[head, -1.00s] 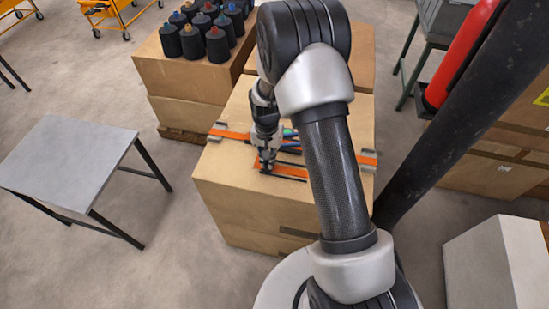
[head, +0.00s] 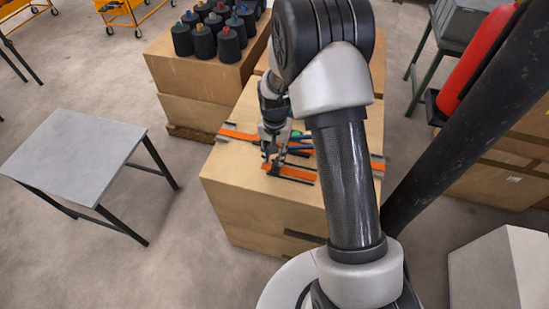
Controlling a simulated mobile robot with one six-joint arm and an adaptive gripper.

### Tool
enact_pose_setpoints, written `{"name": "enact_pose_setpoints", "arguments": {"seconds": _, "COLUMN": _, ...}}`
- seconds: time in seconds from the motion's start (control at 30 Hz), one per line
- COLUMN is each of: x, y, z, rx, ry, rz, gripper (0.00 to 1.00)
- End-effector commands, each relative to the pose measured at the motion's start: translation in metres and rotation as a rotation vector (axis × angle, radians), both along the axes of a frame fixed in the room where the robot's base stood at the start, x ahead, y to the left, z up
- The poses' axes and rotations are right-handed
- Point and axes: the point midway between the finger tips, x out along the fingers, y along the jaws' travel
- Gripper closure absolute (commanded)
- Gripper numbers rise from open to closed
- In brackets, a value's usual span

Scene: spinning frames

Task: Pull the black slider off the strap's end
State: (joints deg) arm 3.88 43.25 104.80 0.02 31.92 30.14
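An orange strap (head: 238,135) runs across the top of a cardboard box, partly hidden behind my arm. A shorter orange piece (head: 291,173) with thin dark bars lies nearer the front of the box top. The black slider is too small to single out from these bars. My gripper (head: 269,157) points down at the left end of this piece, close to it. Whether it touches anything, and whether its fingers are open or shut, is too small to tell.
The cardboard box (head: 245,193) also bears blue and green items (head: 298,143) behind my gripper. Several dark cones (head: 205,42) stand on boxes behind. A grey table (head: 75,152) is at left, with clear floor between. A red cylinder (head: 482,58) is at right.

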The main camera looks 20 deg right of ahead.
Motion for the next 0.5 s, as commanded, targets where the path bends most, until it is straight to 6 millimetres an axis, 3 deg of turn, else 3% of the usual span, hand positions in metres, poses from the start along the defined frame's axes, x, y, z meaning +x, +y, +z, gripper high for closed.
{"name": "enact_pose_setpoints", "arguments": {"seconds": 0.1, "x": 0.002, "y": 0.0, "z": 0.029, "rx": -0.001, "ry": -0.007, "rz": 0.0, "gripper": 0.72}}
{"name": "enact_pose_setpoints", "arguments": {"seconds": 0.3, "x": 0.001, "y": 0.0, "z": 0.067, "rx": 0.0, "ry": -0.005, "rz": 0.0, "gripper": 0.72}}
{"name": "enact_pose_setpoints", "arguments": {"seconds": 0.5, "x": 0.0, "y": 0.001, "z": 0.087, "rx": 0.0, "ry": -0.002, "rz": 0.0, "gripper": 0.72}}
